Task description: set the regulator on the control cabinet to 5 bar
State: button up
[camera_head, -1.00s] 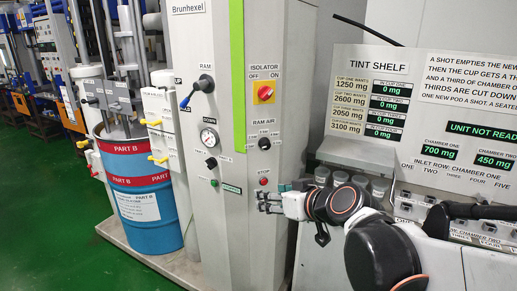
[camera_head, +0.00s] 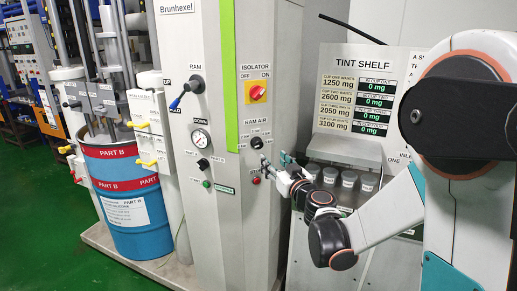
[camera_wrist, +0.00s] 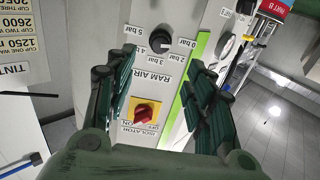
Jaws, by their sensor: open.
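The regulator is the black RAM AIR knob (camera_head: 257,143) on the front of the grey control cabinet (camera_head: 210,35). It also shows at the top middle of the wrist view (camera_wrist: 160,40), upside down, ringed by labels including 5, 4, 3 and 0 bar. Its pointer direction is too small to tell. My gripper (camera_head: 275,163) is open, in front of the cabinet, just below and right of the knob in the head view. In the wrist view its green fingers (camera_wrist: 160,85) stand wide apart with nothing between them; the knob lies beyond them, apparently untouched.
The red isolator switch (camera_head: 257,92) is above the knob. A pressure gauge (camera_head: 201,139), the blue-handled RAM lever (camera_head: 188,91) and a small black knob (camera_head: 203,165) are to its left. The tint shelf (camera_head: 345,150) with cups is at right; the blue drum (camera_head: 130,195) stands left.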

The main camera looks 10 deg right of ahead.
aim_at(259, 146)
jog(key=w, duration=0.4)
jog(key=w+a+b, duration=0.1)
jog(key=w, duration=0.3)
jog(key=w+a+b, duration=0.1)
jog(key=w, duration=0.3)
jog(key=shift+w, duration=0.15)
jog(key=c, duration=1.1)
